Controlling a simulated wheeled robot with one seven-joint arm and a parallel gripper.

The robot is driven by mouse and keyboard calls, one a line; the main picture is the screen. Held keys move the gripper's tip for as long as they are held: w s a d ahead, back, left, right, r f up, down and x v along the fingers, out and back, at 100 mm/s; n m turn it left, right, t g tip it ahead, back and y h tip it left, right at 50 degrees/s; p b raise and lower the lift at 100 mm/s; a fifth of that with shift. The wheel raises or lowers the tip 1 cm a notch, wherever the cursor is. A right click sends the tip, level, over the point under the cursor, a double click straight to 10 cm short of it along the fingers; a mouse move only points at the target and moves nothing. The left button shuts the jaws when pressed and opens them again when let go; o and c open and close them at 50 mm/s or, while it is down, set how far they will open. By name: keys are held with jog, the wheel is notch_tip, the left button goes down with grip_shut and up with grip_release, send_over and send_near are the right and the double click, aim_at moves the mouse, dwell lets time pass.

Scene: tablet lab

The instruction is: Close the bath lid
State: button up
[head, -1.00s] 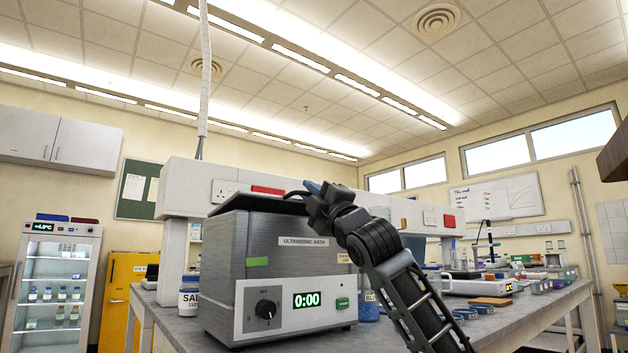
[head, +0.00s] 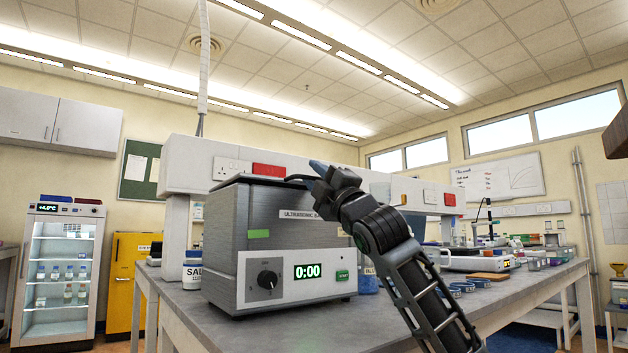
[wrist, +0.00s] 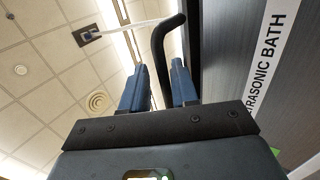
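The ultrasonic bath (head: 290,245) is a grey metal box on the bench, with a white front panel, a knob and a display reading 0:00. Its dark lid (head: 262,181) shows as a thin slab low over the box top; I cannot tell whether it is fully seated. A dark handle reaches from the lid to my gripper (head: 318,172) at the top right corner of the bath. In the wrist view the curved handle (wrist: 160,45) runs between the two blue fingers of my gripper (wrist: 158,85). The fingers stand apart around it; whether they clamp it is unclear.
A white shelf unit (head: 205,155) with sockets stands behind the bath. A white jar (head: 192,272) is at its left. Small blue dishes (head: 466,287) and a brown block (head: 489,276) lie to the right. The bench front right is clear (head: 510,295).

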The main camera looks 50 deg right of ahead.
jog(key=shift+o, duration=0.5)
jog(key=shift+w+f, duration=0.15)
jog(key=shift+f, duration=0.15)
jog(key=v, duration=0.7)
jog(key=shift+s+a+p, duration=0.15)
jog(key=shift+s+p, duration=0.2)
jog(key=shift+s, duration=0.05)
